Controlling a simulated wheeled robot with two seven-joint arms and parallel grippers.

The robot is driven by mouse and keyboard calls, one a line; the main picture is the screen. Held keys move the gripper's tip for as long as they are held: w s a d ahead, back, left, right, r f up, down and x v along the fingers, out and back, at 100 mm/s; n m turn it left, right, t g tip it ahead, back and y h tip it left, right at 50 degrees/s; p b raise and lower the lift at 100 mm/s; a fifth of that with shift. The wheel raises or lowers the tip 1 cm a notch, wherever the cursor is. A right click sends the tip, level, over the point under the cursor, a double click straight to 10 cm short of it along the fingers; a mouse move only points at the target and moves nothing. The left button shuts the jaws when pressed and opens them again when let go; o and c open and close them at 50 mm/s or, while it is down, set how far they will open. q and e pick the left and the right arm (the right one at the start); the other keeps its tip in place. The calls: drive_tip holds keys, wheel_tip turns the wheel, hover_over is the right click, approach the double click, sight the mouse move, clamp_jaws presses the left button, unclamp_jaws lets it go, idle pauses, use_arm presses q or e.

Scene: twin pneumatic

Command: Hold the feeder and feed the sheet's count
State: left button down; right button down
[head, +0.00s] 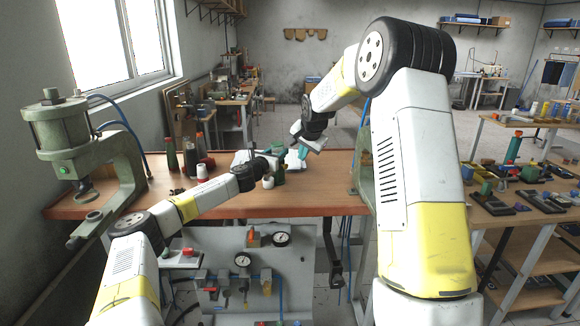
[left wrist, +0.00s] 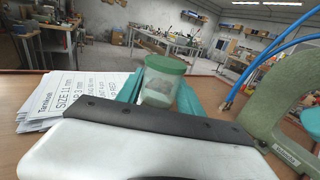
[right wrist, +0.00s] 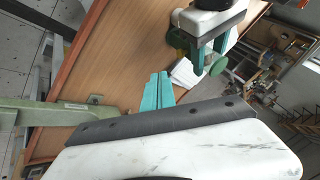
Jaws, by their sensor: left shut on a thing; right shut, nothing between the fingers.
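My left gripper (left wrist: 160,92) is shut on a clear, green-lidded cup (left wrist: 163,80), probably the feeder, with teal fingers on both sides of it. Its contents look pale and cannot be made out. In the head view my left gripper (head: 277,160) is over the middle of the bench. The printed sheet (left wrist: 95,93) lies on the bench beside it; "SIZE 11 mm" is legible, the lower lines only partly. My right gripper (right wrist: 158,92) is shut and empty, its teal fingertips together, apart from the cup. In the head view it (head: 303,150) points down to the right of my left gripper.
A green press (head: 85,140) stands at the bench's left end; a second one (head: 365,180) is partly hidden behind my right arm. Bottles (head: 190,158) and a white-capped jar (head: 202,171) stand left of my left gripper. The bench front (head: 300,205) is clear. Gauges (head: 243,260) and valves sit below.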

sight(286, 167)
drive_tip(key=w+a+f, duration=0.4)
drive_tip(key=w+f, duration=0.4)
drive_tip(key=shift+w, duration=0.3)
idle(0.3)
